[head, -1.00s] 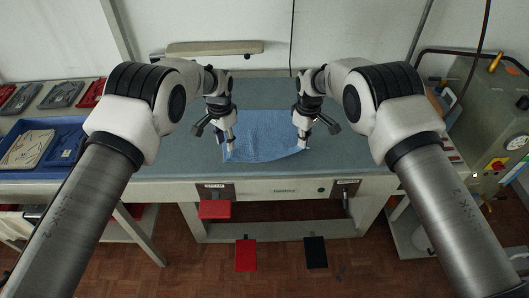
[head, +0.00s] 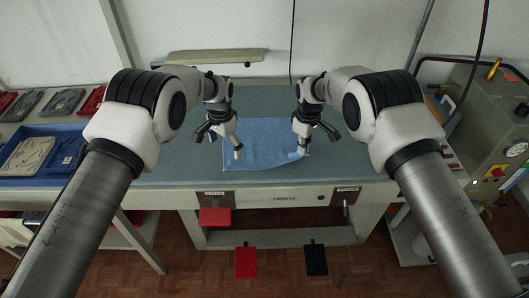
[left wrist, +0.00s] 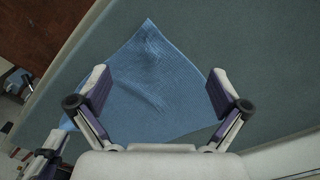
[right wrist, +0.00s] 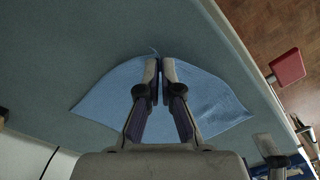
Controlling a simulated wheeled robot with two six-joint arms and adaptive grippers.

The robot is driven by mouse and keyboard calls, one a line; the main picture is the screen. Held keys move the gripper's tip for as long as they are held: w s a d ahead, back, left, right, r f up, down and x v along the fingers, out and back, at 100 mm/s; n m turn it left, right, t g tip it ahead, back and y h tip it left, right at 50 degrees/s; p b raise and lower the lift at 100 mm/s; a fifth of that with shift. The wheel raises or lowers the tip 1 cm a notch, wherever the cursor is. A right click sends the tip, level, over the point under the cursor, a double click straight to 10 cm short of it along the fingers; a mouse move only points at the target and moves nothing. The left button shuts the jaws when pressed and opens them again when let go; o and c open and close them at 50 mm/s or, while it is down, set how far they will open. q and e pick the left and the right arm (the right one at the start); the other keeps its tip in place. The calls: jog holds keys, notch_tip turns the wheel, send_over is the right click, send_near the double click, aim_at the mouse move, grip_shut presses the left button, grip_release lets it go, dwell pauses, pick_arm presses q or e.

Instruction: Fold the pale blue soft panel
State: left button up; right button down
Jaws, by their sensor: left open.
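The pale blue soft panel (head: 262,140) lies on the grey-green table top, with a slight crease near one corner in the left wrist view (left wrist: 150,75). My left gripper (head: 238,153) is above the panel's front left part; in the left wrist view its fingers (left wrist: 157,88) are wide apart with nothing between them. My right gripper (head: 303,151) is at the panel's front right corner. In the right wrist view its fingertips (right wrist: 160,64) are close together, with a small bit of the blue cloth showing at the tips, and the panel (right wrist: 105,92) spreads to both sides.
The table top (head: 180,160) is clear around the panel. A blue tray (head: 75,170) with grey parts stands at the left. A machine with a red button (head: 495,172) stands at the right.

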pick_arm(q)
notch_tip(320, 180, up, 5)
jog(key=shift+s+f+p, duration=0.1)
jog(key=shift+p, duration=1.05)
pick_arm(e)
notch_tip(320, 180, up, 3)
jog(key=shift+s+f, duration=0.1)
pick_arm(q)
notch_tip(320, 180, up, 12)
pick_arm(e)
jog(key=c, duration=1.4)
grip_release()
jog(key=o, duration=1.4)
